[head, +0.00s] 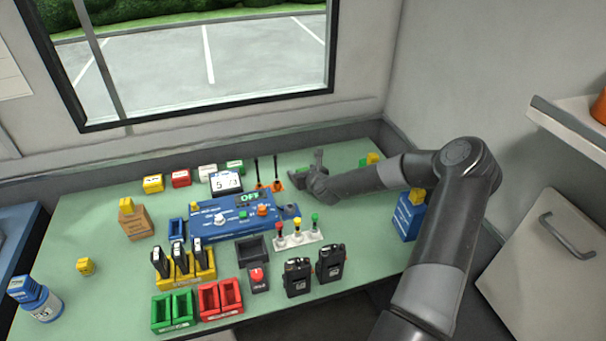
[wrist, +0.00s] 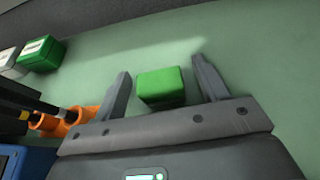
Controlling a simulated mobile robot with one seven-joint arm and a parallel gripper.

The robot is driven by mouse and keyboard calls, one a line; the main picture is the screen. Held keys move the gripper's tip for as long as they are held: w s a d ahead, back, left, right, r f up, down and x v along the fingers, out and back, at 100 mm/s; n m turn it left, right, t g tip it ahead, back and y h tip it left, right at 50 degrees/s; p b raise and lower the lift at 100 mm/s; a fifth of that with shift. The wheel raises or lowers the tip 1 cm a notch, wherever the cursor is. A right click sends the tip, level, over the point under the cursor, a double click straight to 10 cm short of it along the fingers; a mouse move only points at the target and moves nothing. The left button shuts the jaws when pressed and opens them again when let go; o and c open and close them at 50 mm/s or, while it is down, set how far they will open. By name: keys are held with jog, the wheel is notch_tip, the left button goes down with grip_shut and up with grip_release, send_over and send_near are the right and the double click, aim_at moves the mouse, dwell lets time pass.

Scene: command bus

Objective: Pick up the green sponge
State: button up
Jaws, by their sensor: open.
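The green sponge (wrist: 161,87) is a small green block on the pale green tabletop in the wrist view. It sits between the two fingers of my open gripper (wrist: 162,80), slightly nearer the left finger, with a gap on each side. In the head view my gripper (head: 318,168) is over the back right part of the table. A small green bit of the sponge (head: 306,169) shows beside the gripper there, and the rest is hidden.
Orange holders with dark sticks (head: 272,184) stand left of my gripper. A green-and-white box (wrist: 40,54) lies farther left. A blue control panel (head: 238,219) stands in front. Yellow and green blocks (head: 373,158) are right. Bare tabletop lies behind the sponge.

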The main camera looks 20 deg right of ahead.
jog(key=shift+c, duration=0.2)
jog(key=c, duration=1)
jog(key=shift+r, duration=0.15)
